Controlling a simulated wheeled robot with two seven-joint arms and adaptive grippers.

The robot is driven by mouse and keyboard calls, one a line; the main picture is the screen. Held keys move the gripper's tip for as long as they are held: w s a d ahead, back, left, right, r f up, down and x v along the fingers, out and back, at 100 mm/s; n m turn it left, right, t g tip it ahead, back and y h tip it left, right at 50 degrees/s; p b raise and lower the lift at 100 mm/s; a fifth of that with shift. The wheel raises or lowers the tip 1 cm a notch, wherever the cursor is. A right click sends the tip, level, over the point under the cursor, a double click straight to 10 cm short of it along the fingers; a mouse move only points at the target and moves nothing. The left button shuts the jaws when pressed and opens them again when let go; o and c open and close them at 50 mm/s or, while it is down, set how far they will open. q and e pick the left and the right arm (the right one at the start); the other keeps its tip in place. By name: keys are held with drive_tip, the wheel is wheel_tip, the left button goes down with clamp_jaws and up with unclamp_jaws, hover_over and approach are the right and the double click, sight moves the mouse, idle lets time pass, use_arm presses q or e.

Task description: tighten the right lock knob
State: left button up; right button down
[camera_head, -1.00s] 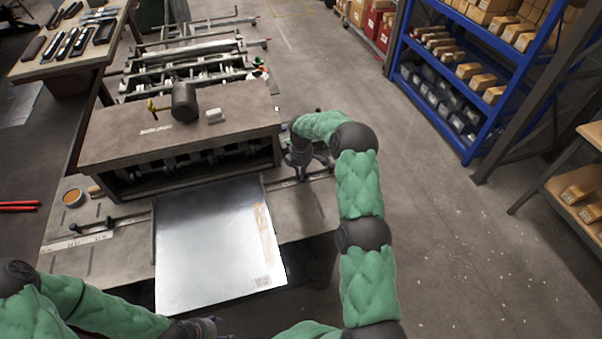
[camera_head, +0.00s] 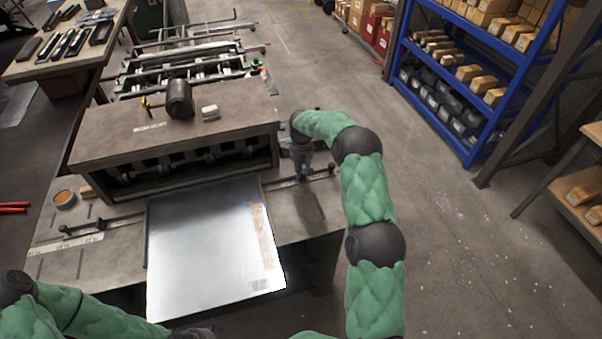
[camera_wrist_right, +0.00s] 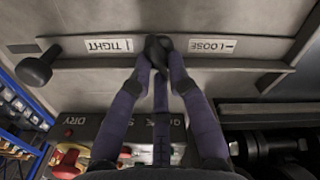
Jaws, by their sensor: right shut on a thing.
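The right lock knob (camera_wrist_right: 157,43) is a small black knob on a flat bar (camera_wrist_right: 215,63), between a TIGHT label (camera_wrist_right: 108,45) and a LOOSE label (camera_wrist_right: 213,45). My right gripper (camera_wrist_right: 158,50) is shut on it, and the fingers cover part of it. In the head view my right gripper (camera_head: 302,172) points down at the bar right of the machine. My left gripper (camera_head: 195,333) is at the bottom edge, mostly cut off, and its fingers do not show clearly.
A shiny metal sheet (camera_head: 205,250) lies in front of the machine (camera_head: 175,130). A mallet (camera_head: 179,98) and a white block (camera_head: 210,112) rest on top. Another black knob (camera_wrist_right: 36,68) stands near the bar's end. A blue shelf (camera_head: 465,150) stands right, with free floor between.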

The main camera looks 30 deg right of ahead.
drive_tip(key=m+b, duration=0.1)
drive_tip(key=m, duration=0.5)
drive_tip(key=shift+s+d, duration=0.1)
drive_tip(key=shift+d, duration=0.05)
drive_tip(key=shift+m, duration=0.3)
drive_tip(key=c, duration=1.2)
unclamp_jaws()
drive_tip(key=shift+r, duration=0.1)
wheel_tip(320, 180, up, 12)
drive_tip(key=shift+f, duration=0.1)
